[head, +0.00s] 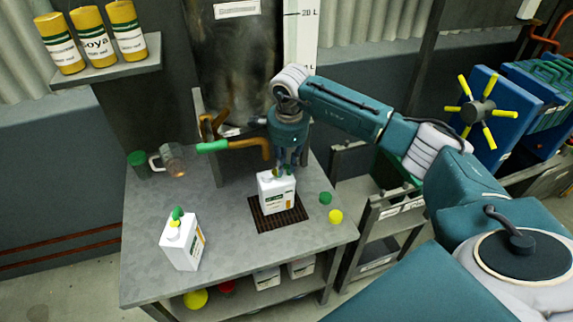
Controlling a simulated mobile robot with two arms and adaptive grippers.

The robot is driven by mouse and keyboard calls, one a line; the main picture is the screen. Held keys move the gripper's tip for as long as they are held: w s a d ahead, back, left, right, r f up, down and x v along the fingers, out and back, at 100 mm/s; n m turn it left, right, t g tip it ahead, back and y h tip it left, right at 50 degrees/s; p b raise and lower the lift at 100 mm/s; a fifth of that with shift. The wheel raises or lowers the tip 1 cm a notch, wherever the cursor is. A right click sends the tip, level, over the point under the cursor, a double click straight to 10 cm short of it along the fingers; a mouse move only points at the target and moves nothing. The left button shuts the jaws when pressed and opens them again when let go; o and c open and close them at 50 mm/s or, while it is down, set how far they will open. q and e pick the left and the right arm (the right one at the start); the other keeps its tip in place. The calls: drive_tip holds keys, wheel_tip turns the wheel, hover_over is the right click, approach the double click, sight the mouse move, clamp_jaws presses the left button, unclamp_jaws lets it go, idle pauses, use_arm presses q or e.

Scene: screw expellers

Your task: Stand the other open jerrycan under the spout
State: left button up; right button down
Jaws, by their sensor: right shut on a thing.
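A white jerrycan (276,196) with a label stands upright on or just above the dark drip grate (262,221); I cannot tell whether it touches. My right gripper (288,168) comes down from above and is shut on this jerrycan at its top, hiding part of it. The copper spout (266,148) ends just behind and to the left of the gripper, close above the jerrycan. A second white jerrycan (183,243) stands at the front left of the table, with green and yellow parts on its top. My left gripper is not in view.
A green cap (325,198) and a yellow cap (335,216) lie right of the grate on the grey table (225,270). A glass mug (171,160) and a green-lidded jar (139,163) stand at the back left. The table between the jerrycans is clear.

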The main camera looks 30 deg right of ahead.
drive_tip(key=c, duration=1.5)
unclamp_jaws()
drive_tip(key=shift+s, duration=0.1)
drive_tip(key=r, duration=0.4)
drive_tip(key=s+r, duration=0.1)
drive_tip(key=r, duration=0.7)
drive_tip(key=shift+s+a, duration=0.15)
drive_tip(key=shift+a, duration=0.05)
drive_tip(key=shift+f, duration=0.1)
